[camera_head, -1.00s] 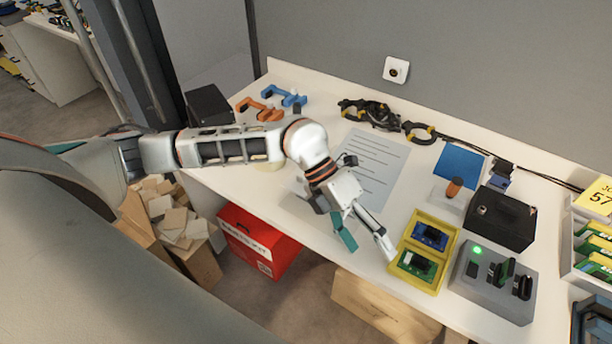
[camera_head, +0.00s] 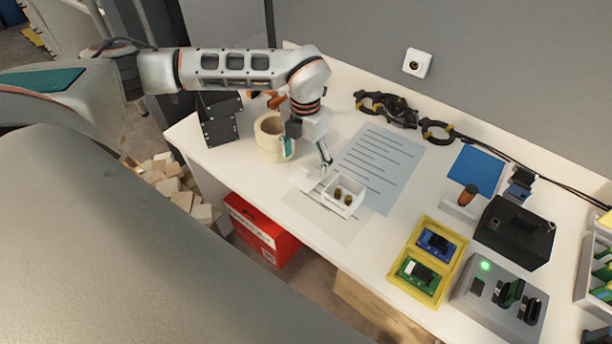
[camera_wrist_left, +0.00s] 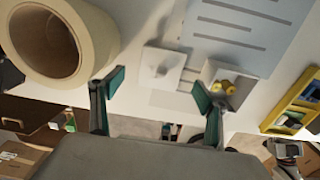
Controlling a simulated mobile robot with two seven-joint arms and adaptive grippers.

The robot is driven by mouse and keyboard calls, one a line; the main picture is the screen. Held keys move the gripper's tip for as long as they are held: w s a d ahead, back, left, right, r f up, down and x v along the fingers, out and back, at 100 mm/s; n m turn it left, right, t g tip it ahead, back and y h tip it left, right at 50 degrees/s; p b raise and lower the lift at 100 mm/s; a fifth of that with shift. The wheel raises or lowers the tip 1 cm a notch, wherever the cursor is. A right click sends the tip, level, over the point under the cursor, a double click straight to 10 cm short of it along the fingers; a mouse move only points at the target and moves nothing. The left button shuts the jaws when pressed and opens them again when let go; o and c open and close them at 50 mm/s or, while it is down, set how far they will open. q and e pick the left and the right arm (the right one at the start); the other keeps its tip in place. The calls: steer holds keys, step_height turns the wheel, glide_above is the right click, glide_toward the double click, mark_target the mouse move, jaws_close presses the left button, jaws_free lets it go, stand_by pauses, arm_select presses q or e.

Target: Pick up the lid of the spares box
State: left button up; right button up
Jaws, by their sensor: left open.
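The lid of the spares box (camera_head: 309,179) is a small white square lying on the table, left of the spares box (camera_head: 337,205). In the left wrist view the lid (camera_wrist_left: 163,64) shows a small raised knob in its middle. The open white spares box (camera_wrist_left: 241,78) holds a few brass-coloured parts. My left gripper (camera_head: 307,152) is open and empty, pointing down just above the lid. In the left wrist view its two teal-padded fingertips (camera_wrist_left: 157,87) are spread on either side of the lid's near edge. My right gripper is not in view.
A tape roll (camera_head: 270,138) stands close to the left of my left gripper. Printed sheets (camera_head: 382,160) lie beside the box. A yellow tray (camera_head: 428,262) with circuit boards and a grey device (camera_head: 500,300) stand to the right. Black clamps (camera_head: 387,105) lie at the back.

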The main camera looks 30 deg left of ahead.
mark_target(306, 170)
arm_select(q)
step_height(306, 170, down, 4)
steer(key=shift+s+d+r, duration=0.1)
steer(key=c, duration=1)
steer(key=shift+c, duration=0.2)
step_height(306, 170, up, 20)
steer(key=p, duration=0.1)
